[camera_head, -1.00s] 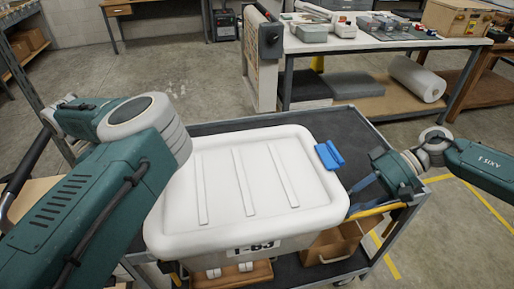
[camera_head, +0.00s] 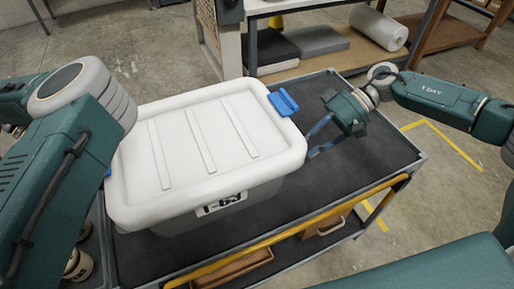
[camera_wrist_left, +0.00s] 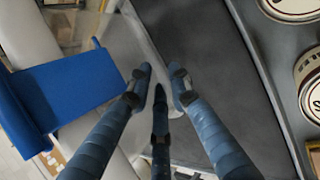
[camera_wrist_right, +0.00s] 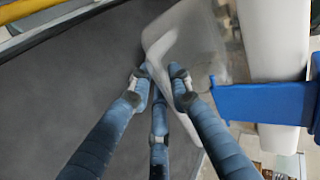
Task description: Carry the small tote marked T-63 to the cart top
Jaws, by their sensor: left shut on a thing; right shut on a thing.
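A yellow rail (camera_head: 290,233) runs along the cart's front. A wooden box (camera_head: 325,230) sits on the lower shelf. Tins (camera_wrist_left: 312,75) stand beside the cart's left end. A workbench with a white roll (camera_head: 379,27) is behind. The cart top's right part is clear.

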